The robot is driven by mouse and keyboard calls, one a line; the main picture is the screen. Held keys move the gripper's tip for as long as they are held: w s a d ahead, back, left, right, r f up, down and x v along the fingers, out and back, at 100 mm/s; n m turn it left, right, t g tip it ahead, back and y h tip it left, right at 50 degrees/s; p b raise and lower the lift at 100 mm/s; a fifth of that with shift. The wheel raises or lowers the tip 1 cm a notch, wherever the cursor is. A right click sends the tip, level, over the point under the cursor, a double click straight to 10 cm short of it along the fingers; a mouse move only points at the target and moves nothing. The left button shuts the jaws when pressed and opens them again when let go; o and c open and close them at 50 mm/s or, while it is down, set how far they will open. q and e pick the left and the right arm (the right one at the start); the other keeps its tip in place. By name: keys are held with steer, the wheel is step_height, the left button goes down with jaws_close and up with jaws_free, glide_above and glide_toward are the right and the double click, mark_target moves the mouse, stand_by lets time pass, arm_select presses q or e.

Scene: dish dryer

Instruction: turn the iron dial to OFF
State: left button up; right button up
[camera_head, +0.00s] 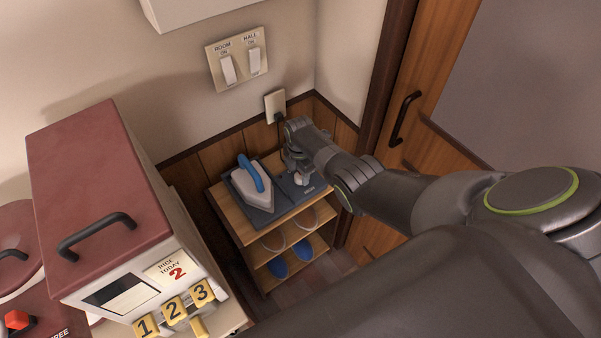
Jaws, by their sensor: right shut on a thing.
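The iron (257,190), white with a blue handle, stands on a dark plate on top of a small wooden shelf unit. Beside it on the right is a dark panel (312,191) with a small pale mark too small to read. My right gripper (299,173) points down over this panel and is shut on a small white round part, which seems to be the dial (302,180). The gripper hides much of the dial, so I cannot tell its setting. My left gripper is not in view.
A wall outlet (275,104) with a plug is just behind my right gripper. Room and hall switches (238,60) are above. Blue slippers (278,267) lie on a lower shelf. A wooden door with a dark handle (404,118) is right.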

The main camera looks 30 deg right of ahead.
mark_target(300, 175)
steer(key=shift+w+n, duration=0.1)
steer(key=shift+n, duration=0.8)
steer(key=o, duration=1)
steer(key=shift+r, duration=0.55)
step_height(300, 175, up, 5)
steer(key=shift+p, duration=0.95)
step_height(300, 175, up, 11)
steer(key=shift+w+a+r, duration=0.1)
steer(key=shift+w+r, duration=0.05)
steer(key=shift+r, duration=0.05)
steer(key=shift+f, duration=0.1)
